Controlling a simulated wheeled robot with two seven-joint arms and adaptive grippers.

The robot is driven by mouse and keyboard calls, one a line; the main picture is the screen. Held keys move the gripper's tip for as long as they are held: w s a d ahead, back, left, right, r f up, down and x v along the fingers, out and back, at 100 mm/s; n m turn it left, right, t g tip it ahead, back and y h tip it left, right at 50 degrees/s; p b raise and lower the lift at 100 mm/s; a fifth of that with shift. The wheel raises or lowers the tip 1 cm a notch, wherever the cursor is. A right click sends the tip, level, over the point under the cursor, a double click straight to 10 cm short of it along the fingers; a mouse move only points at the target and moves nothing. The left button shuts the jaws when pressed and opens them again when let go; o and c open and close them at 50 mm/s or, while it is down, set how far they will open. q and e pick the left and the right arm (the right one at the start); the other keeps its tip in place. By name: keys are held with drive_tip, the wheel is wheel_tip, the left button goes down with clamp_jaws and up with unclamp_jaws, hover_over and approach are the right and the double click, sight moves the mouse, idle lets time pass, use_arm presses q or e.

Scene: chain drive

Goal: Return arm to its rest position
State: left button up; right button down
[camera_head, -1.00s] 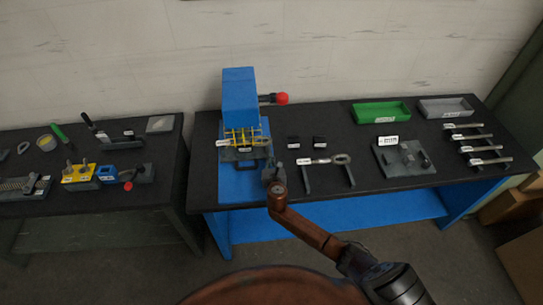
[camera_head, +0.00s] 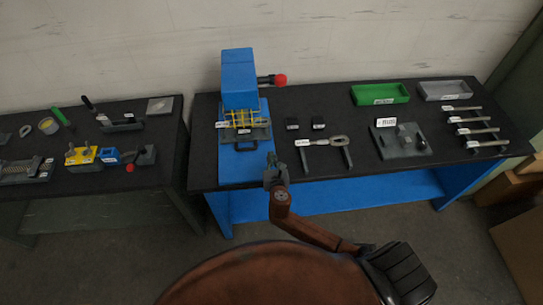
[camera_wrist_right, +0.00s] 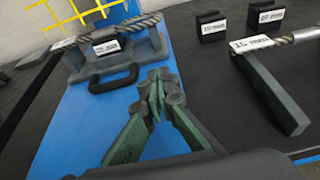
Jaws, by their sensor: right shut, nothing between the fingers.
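My right gripper (camera_head: 272,161) is over the front edge of the right bench, in front of the blue press (camera_head: 239,80). In the right wrist view the right gripper (camera_wrist_right: 156,84) has its green-grey fingers together with nothing between them. My right arm (camera_head: 310,232) reaches in from the lower right. My left gripper is not in view.
A grey fixture (camera_head: 400,150), a green tray (camera_head: 380,99), a grey tray (camera_head: 447,96) and several rods are further right. The left bench (camera_head: 75,178) holds tools.

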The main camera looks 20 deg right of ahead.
drive_tip(key=s+d+f+m+g, duration=0.1)
drive_tip(key=s+m, duration=0.1)
drive_tip(key=m, duration=0.1)
drive_tip(key=s+d+f+m+g, duration=0.1)
drive_tip(key=s+d+m, duration=0.1)
drive_tip(key=s+m, duration=0.1)
drive_tip(key=s+d+m+g, duration=0.1)
drive_tip(key=s+m, duration=0.1)
drive_tip(key=shift+s+d+f+m+h, duration=0.2)
drive_tip(key=shift+f+m+h, duration=0.1)
drive_tip(key=shift+f+m, duration=0.1)
drive_tip(key=s+d+f+m+g+y, duration=0.2)
drive_tip(key=s+m+g+y, duration=0.35)
drive_tip(key=s+m, duration=2.1)
wheel_tip(320, 180, down, 32)
drive_tip(key=s+n+g+b, duration=0.3)
drive_tip(key=n+b, duration=0.1)
drive_tip(key=s+a+f+g+b, duration=0.1)
drive_tip(key=s+f+b, duration=0.2)
drive_tip(key=s+f, duration=1.7)
wheel_tip(320, 180, down, 4)
drive_tip(key=shift+r, duration=0.25)
